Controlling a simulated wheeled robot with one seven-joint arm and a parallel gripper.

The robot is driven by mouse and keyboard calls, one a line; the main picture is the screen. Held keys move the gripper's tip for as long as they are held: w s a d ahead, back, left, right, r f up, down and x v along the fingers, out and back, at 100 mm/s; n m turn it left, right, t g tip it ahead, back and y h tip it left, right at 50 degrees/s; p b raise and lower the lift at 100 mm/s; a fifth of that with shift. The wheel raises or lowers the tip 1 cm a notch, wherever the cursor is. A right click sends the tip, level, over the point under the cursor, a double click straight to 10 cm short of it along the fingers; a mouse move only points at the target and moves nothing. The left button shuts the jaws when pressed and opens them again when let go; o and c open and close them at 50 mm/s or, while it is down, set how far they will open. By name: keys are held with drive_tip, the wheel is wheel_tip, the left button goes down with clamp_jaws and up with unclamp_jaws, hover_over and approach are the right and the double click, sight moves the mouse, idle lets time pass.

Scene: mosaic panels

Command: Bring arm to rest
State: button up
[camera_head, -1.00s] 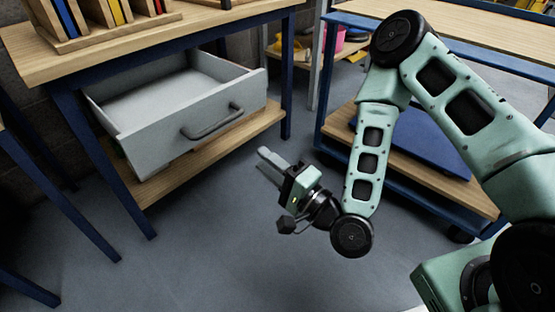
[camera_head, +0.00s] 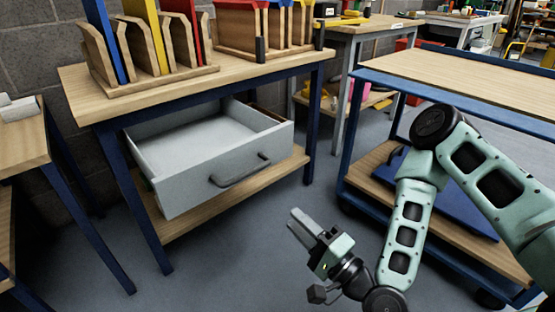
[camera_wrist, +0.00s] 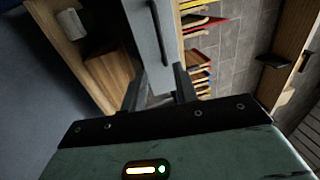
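My arm reaches in from the right in the head view, with a green elbow link (camera_head: 408,225) hanging down. My gripper (camera_head: 293,219) is low in front of the open grey drawer (camera_head: 220,180), apart from it in the head view. The two fingers are spread with nothing between them. In the wrist view, my gripper (camera_wrist: 160,75) also shows a gap between its fingers, with the drawer front (camera_wrist: 150,35) and handle beyond.
The drawer hangs out under a wooden workbench (camera_head: 200,85) bearing racks of coloured panels (camera_head: 150,60). A blue-framed cart (camera_head: 450,80) stands behind my arm at right. Another table (camera_head: 22,145) is at left. Grey floor (camera_head: 225,270) lies open below the drawer.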

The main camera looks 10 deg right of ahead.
drive_tip(key=s+a+f+n+g, duration=0.25)
drive_tip(key=a+n+g, duration=0.45)
drive_tip(key=n+g, duration=0.55)
drive_tip(key=s+d+r+n+g+h, duration=0.4)
drive_tip(key=s+d+r+n+h, duration=0.2)
drive_tip(key=s+d+r+h, duration=0.65)
wheel_tip(320, 180, up, 35)
drive_tip(key=s+a+y+p, duration=0.1)
drive_tip(key=y+p, duration=0.1)
drive_tip(key=p, duration=3.2)
drive_tip(key=shift+s+a+r, duration=0.15)
drive_tip(key=shift+s+a, duration=0.15)
